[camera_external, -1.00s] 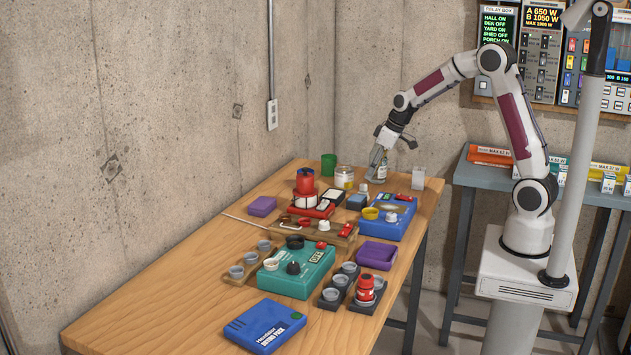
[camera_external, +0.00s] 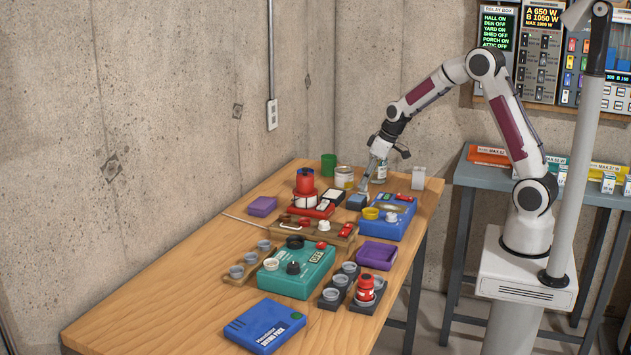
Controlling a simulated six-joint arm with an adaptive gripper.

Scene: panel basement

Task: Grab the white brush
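My gripper (camera_external: 366,188) is at the far end of the wooden table, pointing down just above a small blue block (camera_external: 356,202). Its fingertips are small in this view, and I cannot tell whether they are open or shut. I cannot clearly make out the white brush. A small white piece stood on or by the blue block earlier, and the gripper now covers that spot. Whether the fingers touch it cannot be seen.
A clear bottle (camera_external: 379,172) and a glass jar (camera_external: 344,177) stand close behind the gripper. The wooden table (camera_external: 170,300) is clear at the near left.

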